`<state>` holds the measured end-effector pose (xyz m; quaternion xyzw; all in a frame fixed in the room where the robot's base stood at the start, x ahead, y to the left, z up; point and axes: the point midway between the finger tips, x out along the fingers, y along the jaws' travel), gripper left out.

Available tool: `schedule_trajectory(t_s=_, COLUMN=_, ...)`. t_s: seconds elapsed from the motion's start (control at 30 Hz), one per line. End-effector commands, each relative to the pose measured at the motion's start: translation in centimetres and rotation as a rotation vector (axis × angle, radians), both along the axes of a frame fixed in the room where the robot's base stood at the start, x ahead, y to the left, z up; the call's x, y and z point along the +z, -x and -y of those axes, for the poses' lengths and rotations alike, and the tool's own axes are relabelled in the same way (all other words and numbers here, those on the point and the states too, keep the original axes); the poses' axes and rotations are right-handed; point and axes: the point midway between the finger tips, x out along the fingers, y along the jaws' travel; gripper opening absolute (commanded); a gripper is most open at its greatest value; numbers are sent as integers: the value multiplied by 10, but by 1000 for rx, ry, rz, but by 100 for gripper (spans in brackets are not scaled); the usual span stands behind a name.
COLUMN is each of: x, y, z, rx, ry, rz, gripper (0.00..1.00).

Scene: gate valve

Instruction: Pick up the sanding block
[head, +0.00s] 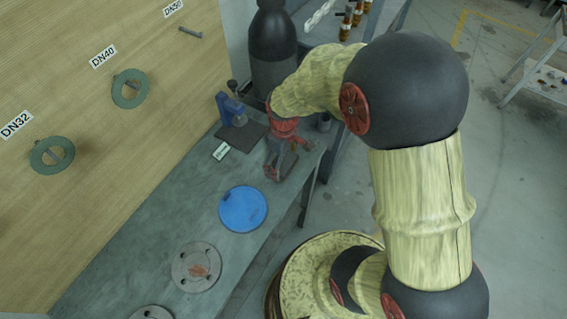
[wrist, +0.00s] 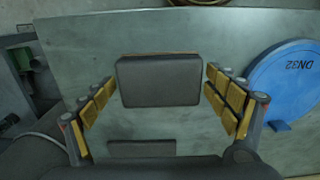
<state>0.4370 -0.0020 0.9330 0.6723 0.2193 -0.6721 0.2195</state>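The sanding block (wrist: 158,82), a dark grey rounded slab with a thin tan edge, lies on the grey bench in the wrist view. My gripper (wrist: 160,92) is open, with one padded finger on each side of the block and a gap to both. I see no contact, and the height of the fingers above the bench is hard to judge. In the head view my gripper (head: 281,166) is low over the bench near its right edge. I cannot make out the block there; my gripper and arm cover that spot.
A blue DN32 disc (head: 242,209) lies close by; it is right of my gripper in the wrist view (wrist: 288,88). A blue tool (head: 230,108) on a dark plate and a white label (head: 221,151) are near. A grey flange (head: 197,267) lies farther along the bench (head: 150,225).

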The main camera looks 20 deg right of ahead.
Motion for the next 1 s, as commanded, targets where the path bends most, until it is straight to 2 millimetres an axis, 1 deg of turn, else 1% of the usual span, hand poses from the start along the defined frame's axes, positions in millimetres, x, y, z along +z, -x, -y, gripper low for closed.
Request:
schedule_trajectory(t_s=0.07, x=0, y=0, z=0, rx=0, ry=0, rz=0, gripper=80)
schedule_trajectory(t_s=0.73, x=0, y=0, z=0, rx=0, ry=0, rz=0, gripper=42)
schedule_trajectory(t_s=0.9, x=0, y=0, z=0, rx=0, ry=0, rz=0, gripper=41)
schedule_trajectory(t_s=1.0, x=4, y=0, z=0, rx=0, ry=0, rz=0, gripper=41)
